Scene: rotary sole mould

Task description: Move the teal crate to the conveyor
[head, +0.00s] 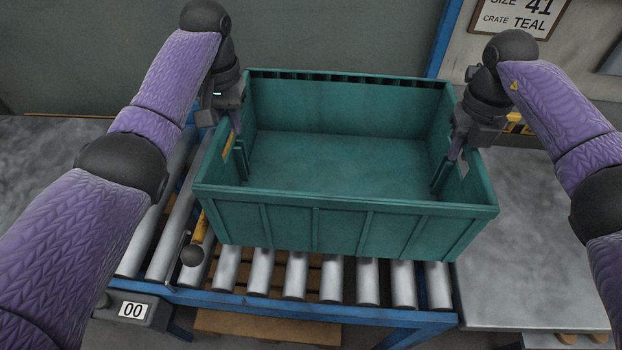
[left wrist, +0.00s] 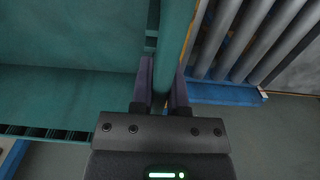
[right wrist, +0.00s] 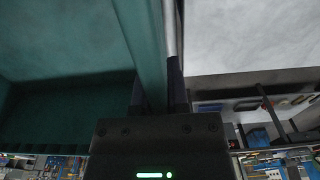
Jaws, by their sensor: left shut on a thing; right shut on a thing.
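The teal crate (head: 345,232) is empty and sits over the roller conveyor (head: 295,277), roughly level. I cannot tell whether its base touches the rollers. My left gripper (head: 236,125) is shut on the crate's left end wall; the left wrist view shows its fingers (left wrist: 160,85) on both sides of that wall. My right gripper (head: 462,140) is shut on the right end wall, with its fingers (right wrist: 158,90) astride the wall in the right wrist view. The crate's underside is hidden.
A grey metal table (head: 530,250) adjoins the conveyor on the right. Rollers left of the crate are bare. A sign reading crate teal (head: 515,18) hangs behind.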

